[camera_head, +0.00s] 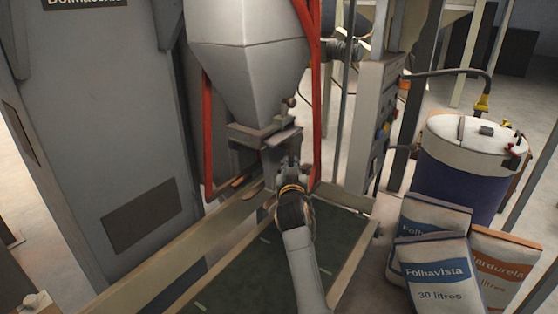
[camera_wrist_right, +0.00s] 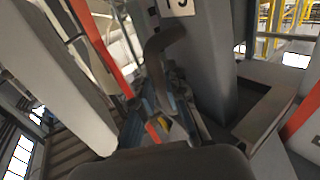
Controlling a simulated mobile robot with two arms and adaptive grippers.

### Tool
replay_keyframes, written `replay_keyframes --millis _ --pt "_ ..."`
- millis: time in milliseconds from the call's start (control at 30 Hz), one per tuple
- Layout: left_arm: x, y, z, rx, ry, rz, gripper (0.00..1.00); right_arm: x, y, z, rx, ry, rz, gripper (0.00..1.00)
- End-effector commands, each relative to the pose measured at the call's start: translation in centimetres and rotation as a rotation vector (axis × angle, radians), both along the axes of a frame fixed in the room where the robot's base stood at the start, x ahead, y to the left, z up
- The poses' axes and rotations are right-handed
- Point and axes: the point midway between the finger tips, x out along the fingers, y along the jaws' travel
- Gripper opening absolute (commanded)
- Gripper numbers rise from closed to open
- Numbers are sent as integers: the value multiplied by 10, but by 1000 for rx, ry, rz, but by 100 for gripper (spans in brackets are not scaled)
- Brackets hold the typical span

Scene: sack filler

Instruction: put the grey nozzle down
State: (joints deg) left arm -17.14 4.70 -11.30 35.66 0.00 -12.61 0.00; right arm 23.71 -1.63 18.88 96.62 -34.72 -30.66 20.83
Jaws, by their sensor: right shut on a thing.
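In the head view my right arm reaches up from the bottom edge, and my right gripper (camera_head: 290,172) is just below the outlet of the grey hopper (camera_head: 248,60). The gripper is small here and partly hidden by its own wrist. In the right wrist view a bent grey piece, which looks like the grey nozzle (camera_wrist_right: 160,58), rises from between the fingers of my right gripper (camera_wrist_right: 165,100). The gripper is shut on it. I cannot tell whether the nozzle touches the hopper outlet. My left gripper is not in view.
Red bars (camera_head: 314,100) flank the hopper. A pale frame rail (camera_head: 185,246) borders a dark green platform (camera_head: 245,275). A control box (camera_head: 375,120) stands to the right, with a blue drum (camera_head: 462,180) and several filled sacks (camera_head: 436,270) beyond.

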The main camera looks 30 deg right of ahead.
Motion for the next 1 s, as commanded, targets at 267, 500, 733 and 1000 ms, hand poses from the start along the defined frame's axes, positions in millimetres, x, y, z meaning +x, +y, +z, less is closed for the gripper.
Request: replay_keyframes --millis 267,500,733,1000 --pt "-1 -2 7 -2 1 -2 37 39 17 4 1 -3 4 0" --pt "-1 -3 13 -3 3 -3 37 36 16 0 -1 -4 3 0" --pt "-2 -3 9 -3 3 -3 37 36 16 -4 -1 -4 3 0" --pt "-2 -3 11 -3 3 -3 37 35 16 -4 1 -1 2 36"
